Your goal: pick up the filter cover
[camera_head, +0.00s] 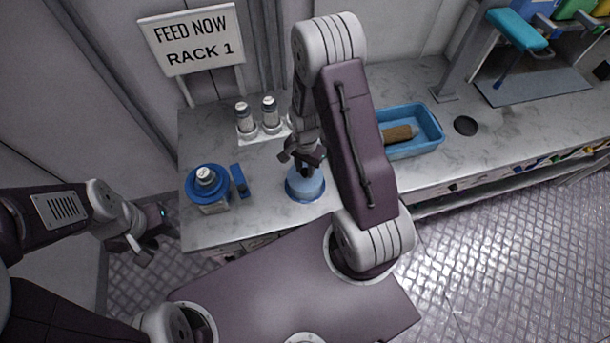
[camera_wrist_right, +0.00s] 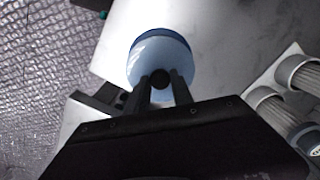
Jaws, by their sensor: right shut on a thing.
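The filter cover (camera_head: 305,188) is a round light-blue piece with a darker blue rim and a dark knob on top. It sits at the front part of the counter in the head view, and I cannot tell whether it touches the surface. My right gripper (camera_head: 304,166) is above it, shut on its knob. In the right wrist view the cover (camera_wrist_right: 160,52) is in front of the fingers (camera_wrist_right: 160,88), with the knob between them. My left gripper (camera_head: 150,245) hangs off the counter's left end, away from the cover; its jaw opening is unclear.
A blue-topped canister (camera_head: 211,207) and a small blue block (camera_head: 240,181) stand left of the cover. Two capped bottles (camera_head: 246,122) (camera_head: 270,115) stand in a white holder behind. A blue tray (camera_head: 432,128) with a brown item lies right, partly behind my right arm.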

